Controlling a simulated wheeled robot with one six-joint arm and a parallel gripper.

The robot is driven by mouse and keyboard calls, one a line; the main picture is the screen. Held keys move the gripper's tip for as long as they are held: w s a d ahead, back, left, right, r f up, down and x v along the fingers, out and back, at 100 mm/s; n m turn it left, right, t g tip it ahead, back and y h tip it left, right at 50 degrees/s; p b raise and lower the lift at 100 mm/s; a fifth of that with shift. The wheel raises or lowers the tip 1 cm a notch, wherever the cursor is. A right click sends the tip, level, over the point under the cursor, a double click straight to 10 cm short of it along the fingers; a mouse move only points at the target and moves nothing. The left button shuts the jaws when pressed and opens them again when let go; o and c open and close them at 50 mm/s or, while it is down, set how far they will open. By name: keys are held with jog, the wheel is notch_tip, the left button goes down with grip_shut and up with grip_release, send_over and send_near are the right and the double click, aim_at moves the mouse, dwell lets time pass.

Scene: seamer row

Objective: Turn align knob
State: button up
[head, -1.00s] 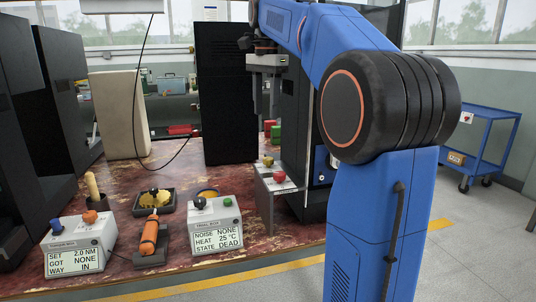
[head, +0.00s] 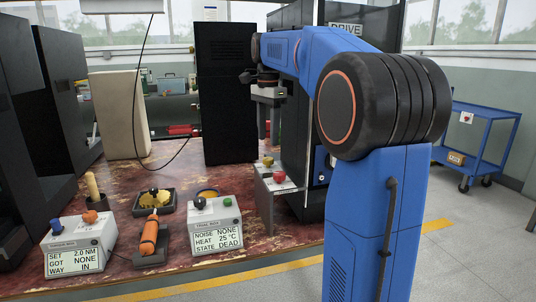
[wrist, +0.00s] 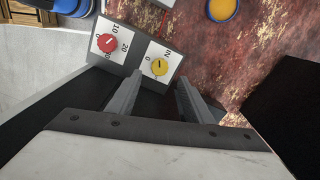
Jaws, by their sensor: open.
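A pale control panel (wrist: 137,42) carries a red knob (wrist: 107,43) with a numbered scale and a yellow knob (wrist: 159,67) with a smaller dial. No readable label shows which is the align knob. In the head view the red knob (head: 280,178) and the yellow knob (head: 268,162) top a grey stand at the table's right side. My gripper (wrist: 160,82) is open and empty, pointing down. In the wrist view its fingertips lie close to the yellow knob, which shows just beyond and between them. In the head view my gripper (head: 268,138) hangs above the panel; contact is not visible.
A display box reading STATE DEAD (head: 215,226), a torque box (head: 78,243) and an orange-handled tool (head: 149,234) stand left on the red-brown table (head: 115,187). A tall black cabinet (head: 225,95) stands behind. A dark machine marked DRIVE (head: 345,29) is close on the right.

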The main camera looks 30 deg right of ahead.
aim_at(268, 158)
notch_tip(268, 158, down, 7)
dwell(0.4)
jog(key=c, duration=1)
